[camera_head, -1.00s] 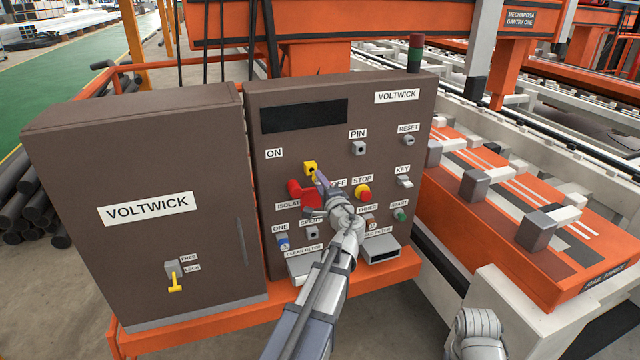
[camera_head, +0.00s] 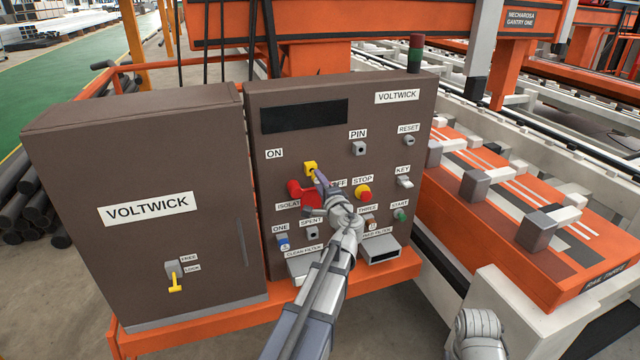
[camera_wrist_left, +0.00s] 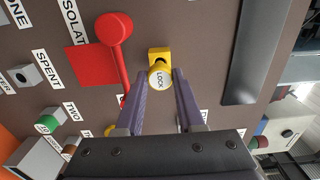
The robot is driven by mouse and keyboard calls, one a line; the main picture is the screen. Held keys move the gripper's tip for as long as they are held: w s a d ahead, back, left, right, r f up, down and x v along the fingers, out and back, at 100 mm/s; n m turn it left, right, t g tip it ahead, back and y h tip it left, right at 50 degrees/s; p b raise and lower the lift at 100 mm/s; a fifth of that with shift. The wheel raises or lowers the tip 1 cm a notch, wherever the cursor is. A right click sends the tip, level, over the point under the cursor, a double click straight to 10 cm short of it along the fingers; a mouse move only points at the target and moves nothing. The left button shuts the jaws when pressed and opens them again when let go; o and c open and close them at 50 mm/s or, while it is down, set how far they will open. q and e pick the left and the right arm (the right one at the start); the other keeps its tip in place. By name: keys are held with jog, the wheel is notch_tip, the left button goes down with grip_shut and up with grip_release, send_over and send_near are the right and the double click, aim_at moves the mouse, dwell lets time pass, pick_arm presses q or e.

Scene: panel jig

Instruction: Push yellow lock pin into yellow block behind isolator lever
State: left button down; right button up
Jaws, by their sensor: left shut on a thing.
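The yellow block (camera_head: 310,167) sits on the brown panel above the red isolator lever (camera_head: 298,190). In the left wrist view the block (camera_wrist_left: 159,54) shows behind the yellow lock pin (camera_wrist_left: 160,78), whose pale round end reads LOCK. My left gripper (camera_wrist_left: 158,74) is shut on the pin, one purple-grey finger on each side. The pin is lined up in front of the block; how deep it sits in it I cannot tell. The lever's round red knob (camera_wrist_left: 115,28) is left of the fingers in the wrist view. My right gripper is not in view.
The emergency STOP button (camera_head: 362,193) and the key switch (camera_head: 404,181) are right of my left gripper. A socket marked PIN (camera_head: 358,148) is above right. Filter trays (camera_head: 380,253) jut out below. The brown cabinet (camera_head: 150,250) stands at the left.

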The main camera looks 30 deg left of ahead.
pick_arm(q)
jog(key=shift+x, duration=1.65)
jog(key=shift+c, duration=2.2)
grip_release()
jog(key=shift+s+d, duration=0.1)
jog(key=v, duration=0.7)
jog(key=shift+s+d, duration=0.2)
